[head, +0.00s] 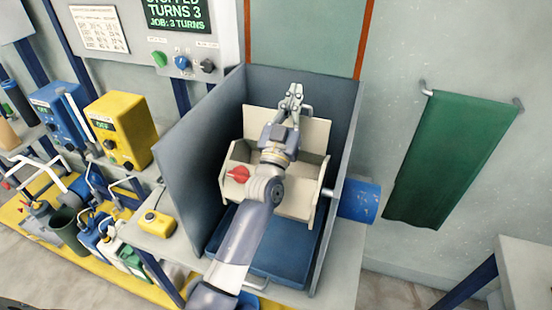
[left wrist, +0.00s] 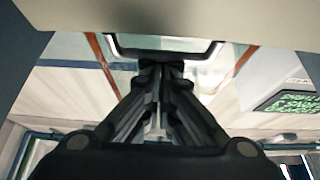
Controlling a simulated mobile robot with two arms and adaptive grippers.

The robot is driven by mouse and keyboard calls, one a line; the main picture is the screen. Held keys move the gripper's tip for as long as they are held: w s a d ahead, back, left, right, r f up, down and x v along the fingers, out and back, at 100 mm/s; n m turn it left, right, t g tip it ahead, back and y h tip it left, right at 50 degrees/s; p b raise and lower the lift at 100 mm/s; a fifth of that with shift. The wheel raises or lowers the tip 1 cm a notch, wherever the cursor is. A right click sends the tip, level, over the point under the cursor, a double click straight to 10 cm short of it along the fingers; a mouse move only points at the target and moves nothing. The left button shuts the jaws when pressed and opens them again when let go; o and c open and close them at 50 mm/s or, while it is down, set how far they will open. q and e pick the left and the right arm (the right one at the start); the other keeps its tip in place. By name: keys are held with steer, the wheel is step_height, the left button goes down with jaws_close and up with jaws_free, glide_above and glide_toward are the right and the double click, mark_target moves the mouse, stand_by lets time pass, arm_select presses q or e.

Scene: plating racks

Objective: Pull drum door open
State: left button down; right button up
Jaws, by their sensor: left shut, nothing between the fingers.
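The cream drum (head: 302,200) sits inside an open-topped dark grey housing (head: 200,130) in the head view. Its cream back panel rises behind my left arm, which covers the middle of the drum. My left gripper (head: 294,92) is shut and empty at the top edge of that panel. In the left wrist view the closed fingertips (left wrist: 161,66) are close to a dark bar-like handle (left wrist: 208,54) below a cream surface (left wrist: 170,15). I cannot tell if they touch it. My right gripper is out of view.
A red knob (head: 238,173) shows at the drum's left. A blue tray (head: 245,263) lies under the drum. A control panel (head: 205,45) stands behind left, and a yellow button box (head: 157,223) sits beside the housing. A blue cylinder (head: 360,201) sits at its right.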

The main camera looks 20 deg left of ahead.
arm_select(q)
steer(key=w+g+p, duration=0.1)
steer(key=w, duration=0.1)
steer(key=w+f+p, duration=0.1)
steer(key=w, duration=0.2)
steer(key=w+f+g+p, duration=0.1)
steer(key=w, duration=0.2)
steer(key=shift+d+g+p, duration=0.15)
steer(key=shift+g+p, duration=0.15)
steer(key=shift+w+f+g+p, duration=0.3)
steer(key=shift+w+f, duration=0.05)
steer(key=shift+f, duration=0.15)
steer(key=shift+r, duration=0.1)
